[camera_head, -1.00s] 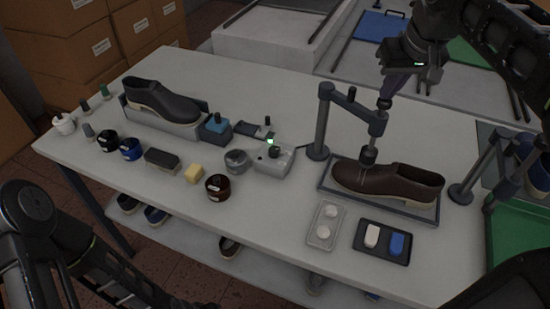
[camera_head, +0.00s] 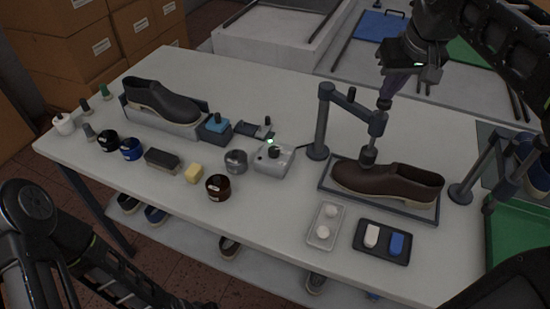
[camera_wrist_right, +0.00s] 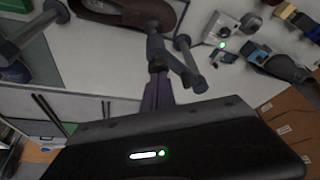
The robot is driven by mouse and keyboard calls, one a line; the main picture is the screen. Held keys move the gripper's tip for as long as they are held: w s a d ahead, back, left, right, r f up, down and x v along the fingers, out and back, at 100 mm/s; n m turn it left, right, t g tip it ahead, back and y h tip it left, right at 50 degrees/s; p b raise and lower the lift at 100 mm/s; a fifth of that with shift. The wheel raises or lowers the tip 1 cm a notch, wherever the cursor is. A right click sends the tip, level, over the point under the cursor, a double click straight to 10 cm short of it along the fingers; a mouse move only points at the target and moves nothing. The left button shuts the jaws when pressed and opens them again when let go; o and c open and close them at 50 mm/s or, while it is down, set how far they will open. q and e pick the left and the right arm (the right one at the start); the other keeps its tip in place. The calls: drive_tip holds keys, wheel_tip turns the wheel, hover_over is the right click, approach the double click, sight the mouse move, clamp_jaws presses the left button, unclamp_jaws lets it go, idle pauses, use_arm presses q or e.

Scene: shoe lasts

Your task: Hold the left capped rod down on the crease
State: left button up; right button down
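The brown shoe (camera_head: 395,181) lies on a shallow grey tray (camera_head: 405,209), its toe to the left. The left capped rod (camera_head: 378,125) runs through the end of an arm on a grey post (camera_head: 321,125). Its foot is at the shoe's upper and seems to touch it. My right gripper (camera_head: 385,101) is above the rod, fingers together and their tips at the dark cap; the cap also shows in the right wrist view (camera_wrist_right: 157,64). Whether the fingers pinch the cap or press on it is hard to tell. My left gripper is out of view.
A second post (camera_head: 460,192) with an arm stands right of the shoe. A small grey box with a green light (camera_head: 273,160) sits left of the near post. Two small trays (camera_head: 371,256) lie in front. A dark shoe (camera_head: 160,98) and several jars are farther left.

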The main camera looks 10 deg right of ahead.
wheel_tip(320, 180, up, 5)
drive_tip(key=p, duration=0.4)
drive_tip(key=shift+r+p, duration=0.15)
drive_tip(key=shift+p, duration=0.2)
idle(0.6)
